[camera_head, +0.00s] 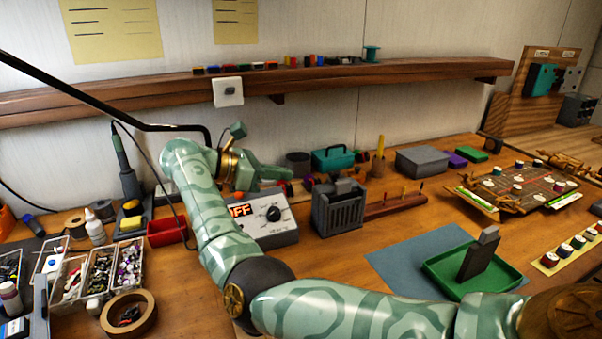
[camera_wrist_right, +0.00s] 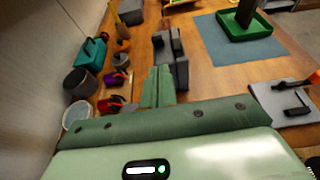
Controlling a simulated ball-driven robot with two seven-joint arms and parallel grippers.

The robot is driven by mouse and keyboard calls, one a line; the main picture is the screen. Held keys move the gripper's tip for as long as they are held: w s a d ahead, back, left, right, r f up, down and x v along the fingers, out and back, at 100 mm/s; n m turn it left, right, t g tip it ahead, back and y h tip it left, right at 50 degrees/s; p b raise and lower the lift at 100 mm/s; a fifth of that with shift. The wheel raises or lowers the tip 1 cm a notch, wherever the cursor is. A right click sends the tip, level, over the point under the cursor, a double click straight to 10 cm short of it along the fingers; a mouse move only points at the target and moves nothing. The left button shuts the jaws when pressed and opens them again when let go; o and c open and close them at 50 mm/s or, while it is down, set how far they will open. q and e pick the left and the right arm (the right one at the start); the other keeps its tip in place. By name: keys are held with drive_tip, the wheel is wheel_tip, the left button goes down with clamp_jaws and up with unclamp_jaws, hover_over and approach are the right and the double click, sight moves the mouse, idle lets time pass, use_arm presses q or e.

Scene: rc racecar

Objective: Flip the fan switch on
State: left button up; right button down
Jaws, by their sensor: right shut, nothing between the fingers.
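The fan looks to be the dark grey slatted box (camera_head: 338,210) standing on the bench near the middle. It also shows in the wrist view (camera_wrist_right: 181,72), just beyond my fingertips. I cannot make out its switch clearly. My right gripper (camera_head: 288,173) is above the bench, left of the fan's top and a little behind it, with its fingers pointing right. In the wrist view the green fingers (camera_wrist_right: 158,72) are shut together and empty, with their tips close to the fan; I cannot tell whether they touch. My left gripper is not in view.
A grey station (camera_head: 270,226) with a dial and a display partly hidden by my arm stands left of the fan. A teal toolbox (camera_head: 334,157) and a tool rack (camera_head: 395,206) are nearby. A blue mat (camera_head: 400,262) and a green tray (camera_head: 445,275) lie at right.

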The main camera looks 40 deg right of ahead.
approach(332, 180)
drive_tip(key=x, duration=0.6)
drive_tip(key=shift+w, duration=0.15)
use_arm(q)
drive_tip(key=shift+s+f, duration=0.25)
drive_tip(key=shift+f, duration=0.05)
